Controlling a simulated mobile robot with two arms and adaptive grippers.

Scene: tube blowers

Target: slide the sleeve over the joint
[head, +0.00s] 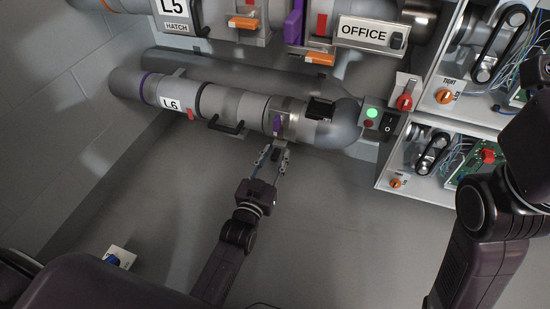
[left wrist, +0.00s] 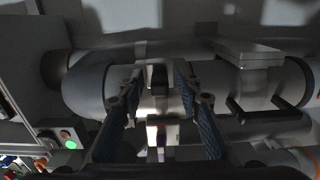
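The grey tube marked L6 (head: 181,94) runs across the wall and ends in an elbow at the right. A wider grey section with a black handle (head: 226,127) looks like the sleeve; the handle also shows in the left wrist view (left wrist: 246,112). Right of it is a metallic band with a purple tab (head: 278,124), which seems to be the joint area. My left gripper (head: 273,154) is open just below this band, fingers pointing up at it. In the left wrist view its fingers (left wrist: 158,105) stand apart with a small dark part between them. Contact cannot be told.
A switch box with a lit green button (head: 371,113) sits right of the elbow. Open panels with wiring and an orange knob (head: 396,183) are farther right. The OFFICE tube (head: 370,33) runs above. My right arm stands at the right.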

